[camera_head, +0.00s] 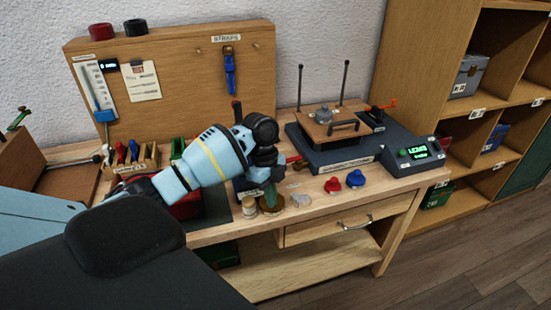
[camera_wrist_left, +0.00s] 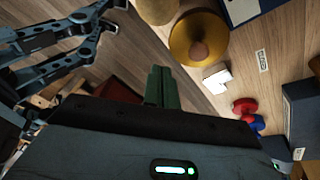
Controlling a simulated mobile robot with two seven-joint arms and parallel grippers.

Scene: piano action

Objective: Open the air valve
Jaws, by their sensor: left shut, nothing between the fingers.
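My left gripper (camera_head: 270,198) points down over the front of the bench, its fingers shut and empty. Its green fingers (camera_wrist_left: 162,86) also show in the left wrist view. It is near a round brass piece with a knob (camera_wrist_left: 200,40); I cannot tell whether they touch. Two red handles show in the head view, a crank (camera_head: 386,105) on the right of the press and a lever (camera_head: 293,158) on its left, partly hidden by my gripper. I cannot tell which one is the air valve. My gripper is apart from the crank. My right gripper is not clearly seen.
The press (camera_head: 330,130) stands on a dark base, with a control box (camera_head: 412,153) on the right. A red knob (camera_head: 333,185) and a blue knob (camera_head: 357,178) sit on the front of the bench. A pegboard (camera_head: 190,75) stands behind.

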